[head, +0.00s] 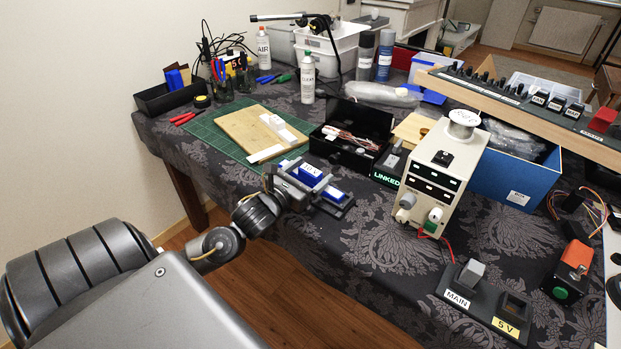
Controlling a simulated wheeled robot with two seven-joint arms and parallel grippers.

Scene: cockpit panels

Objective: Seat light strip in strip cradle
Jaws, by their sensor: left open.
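A thin white strip (266,153) lies at the near edge of the wooden board (243,133), on the green cutting mat; it may be the light strip. A small white raised piece (274,122) sits on the board. I cannot tell for sure which thing is the strip cradle. My left gripper (299,184) is open at the front edge of the table, close to a blue block (311,174) with a white label. Its fingertips are hard to tell apart from the grey parts around that block. My right gripper does not show.
A black open box (352,128) and a lit "LINKED" unit (386,179) stand right of the board. A cream power unit (440,175) stands further right. Switch bases (482,300) lie at the front right.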

